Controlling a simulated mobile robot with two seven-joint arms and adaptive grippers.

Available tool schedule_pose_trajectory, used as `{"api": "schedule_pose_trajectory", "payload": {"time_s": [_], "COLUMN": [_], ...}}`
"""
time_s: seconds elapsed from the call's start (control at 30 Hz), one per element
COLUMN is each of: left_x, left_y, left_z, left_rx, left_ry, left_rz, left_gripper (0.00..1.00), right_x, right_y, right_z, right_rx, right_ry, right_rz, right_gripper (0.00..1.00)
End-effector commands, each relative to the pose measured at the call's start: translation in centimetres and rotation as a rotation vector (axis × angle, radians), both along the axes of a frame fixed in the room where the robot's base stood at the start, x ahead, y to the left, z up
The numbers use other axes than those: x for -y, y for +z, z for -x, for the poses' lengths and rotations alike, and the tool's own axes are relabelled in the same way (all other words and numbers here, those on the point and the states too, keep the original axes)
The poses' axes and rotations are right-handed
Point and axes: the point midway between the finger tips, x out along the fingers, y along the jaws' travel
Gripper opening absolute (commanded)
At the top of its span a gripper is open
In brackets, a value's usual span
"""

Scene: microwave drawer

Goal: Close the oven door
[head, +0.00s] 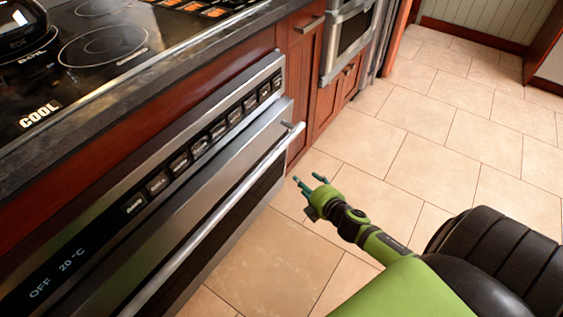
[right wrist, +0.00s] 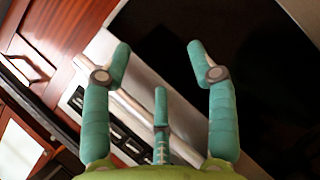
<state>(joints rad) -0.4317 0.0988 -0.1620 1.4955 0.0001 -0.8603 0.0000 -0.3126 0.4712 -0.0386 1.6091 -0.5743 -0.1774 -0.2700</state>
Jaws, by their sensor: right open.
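The oven (head: 150,200) is built into the counter front in the head view, with its control panel reading "OFF 20 °C". The oven door (head: 190,215) has a dark window and a long metal handle (head: 225,205). Its top edge seems to stand slightly out from the panel; how far is hard to tell. My right gripper (head: 308,181) is open and empty, in front of the door near the handle's far end, apart from it in the head view. In the right wrist view its teal fingers (right wrist: 158,50) are spread before the dark door window (right wrist: 235,60). My left gripper is out of view.
The stove top (head: 105,45) with a dark kettle (head: 22,30) is above the oven. Red wooden cabinets (head: 302,75) and another appliance (head: 347,40) stand beyond it. The tiled floor (head: 420,110) is clear in front.

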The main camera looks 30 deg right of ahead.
Motion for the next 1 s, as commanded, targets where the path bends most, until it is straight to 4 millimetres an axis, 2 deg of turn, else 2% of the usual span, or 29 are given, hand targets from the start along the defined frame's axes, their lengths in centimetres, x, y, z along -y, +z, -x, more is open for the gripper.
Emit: {"api": "schedule_pose_trajectory", "payload": {"time_s": [0.03, 0.13, 0.2, 0.3, 0.7, 1.0], "left_x": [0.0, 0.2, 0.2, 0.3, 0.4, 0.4], "left_y": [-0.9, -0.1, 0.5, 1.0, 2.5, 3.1], "left_z": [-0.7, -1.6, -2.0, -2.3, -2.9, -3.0], "left_rx": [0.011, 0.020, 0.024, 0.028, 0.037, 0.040], "left_ry": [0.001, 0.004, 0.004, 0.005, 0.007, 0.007], "left_rz": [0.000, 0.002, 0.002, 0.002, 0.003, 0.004], "left_gripper": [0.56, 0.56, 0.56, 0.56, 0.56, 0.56], "right_x": [-0.4, -1.2, -1.7, -2.0, -2.1, -2.1], "right_y": [1.4, 5.7, 7.7, 9.2, 8.9, 8.7], "right_z": [-1.3, -2.8, -3.3, -3.8, -9.0, -10.6], "right_rx": [0.072, 0.176, 0.222, 0.254, 0.258, 0.256], "right_ry": [0.052, 0.122, 0.151, 0.170, 0.171, 0.171], "right_rz": [0.072, 0.186, 0.237, 0.272, 0.274, 0.272], "right_gripper": [0.59, 0.59, 0.59, 0.59, 0.59, 0.59]}}
